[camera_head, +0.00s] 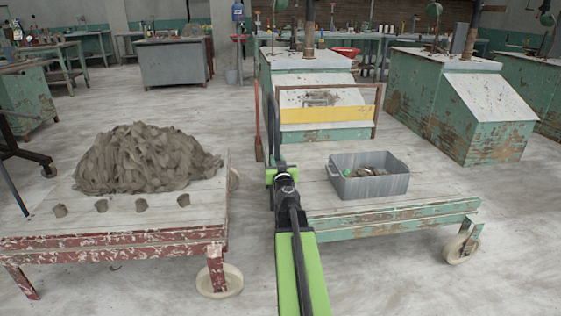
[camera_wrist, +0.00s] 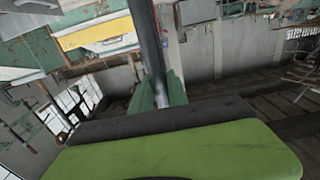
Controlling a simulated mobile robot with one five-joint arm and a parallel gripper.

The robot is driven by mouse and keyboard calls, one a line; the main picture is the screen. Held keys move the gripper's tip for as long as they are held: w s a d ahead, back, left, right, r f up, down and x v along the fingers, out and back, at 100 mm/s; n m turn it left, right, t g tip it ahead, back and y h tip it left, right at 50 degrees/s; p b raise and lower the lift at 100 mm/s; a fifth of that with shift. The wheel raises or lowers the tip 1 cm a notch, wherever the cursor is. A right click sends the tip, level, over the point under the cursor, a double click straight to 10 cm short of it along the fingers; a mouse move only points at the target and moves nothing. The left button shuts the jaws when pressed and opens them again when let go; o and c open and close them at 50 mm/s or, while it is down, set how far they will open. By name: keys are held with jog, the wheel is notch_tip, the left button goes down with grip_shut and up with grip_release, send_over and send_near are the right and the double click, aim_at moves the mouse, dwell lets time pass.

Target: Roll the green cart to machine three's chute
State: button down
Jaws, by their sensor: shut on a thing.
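The green cart (camera_head: 395,219) stands right of centre, with a pale worn top, a chipped green rim and cream wheels. Green machines with sloped pale fronts stand behind: one (camera_head: 305,75) directly beyond the cart, one (camera_head: 465,100) to the right, another (camera_head: 535,85) at the right edge. I see no number marking machine three.
A grey crate (camera_head: 369,183) with small items rides on the green cart. A red-edged cart (camera_head: 130,238) with a clay heap (camera_head: 145,160) and several small lumps stands close on the left. A yellow-banded frame (camera_head: 328,114) stands before the nearest machine. Floor is clear at right.

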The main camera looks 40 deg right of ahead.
jog(key=shift+s+d, duration=0.1)
jog(key=shift+d, duration=0.05)
jog(key=w+a, duration=0.2)
jog(key=a, duration=0.1)
jog(key=shift+w, duration=0.1)
jog(key=c, duration=1.5)
grip_release()
jog(key=shift+c, duration=0.2)
jog(key=o, duration=0.9)
jog(key=shift+o, duration=0.2)
